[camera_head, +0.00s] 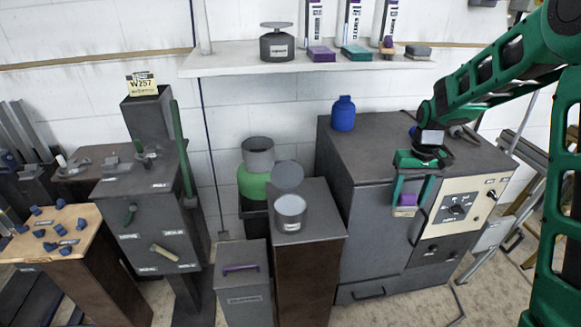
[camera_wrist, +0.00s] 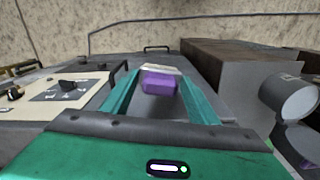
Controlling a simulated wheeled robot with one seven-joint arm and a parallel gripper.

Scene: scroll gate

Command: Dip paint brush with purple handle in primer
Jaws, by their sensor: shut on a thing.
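My gripper (camera_head: 410,192) hangs in front of the grey cabinet, fingers pointing down, and is shut on the paint brush with the purple handle (camera_head: 408,199). The brush's pale bristle end is lowermost. In the wrist view, the purple handle (camera_wrist: 160,84) sits between the teal fingers, with the pale bristles beyond it. An open grey can (camera_head: 290,208) stands on a pedestal left of the cabinet, with its round lid raised behind it. I take it for the primer; its label is too small to read. The can also shows at right in the wrist view (camera_wrist: 287,98). Brush and can are well apart.
The can's pedestal (camera_head: 308,255) stands beside the grey cabinet (camera_head: 365,210), whose control panel (camera_head: 460,205) is near my gripper. A blue bottle (camera_head: 343,114) stands on the cabinet. A grey bin with a purple handle (camera_head: 242,292) is at front left. A shelf (camera_head: 240,66) runs above.

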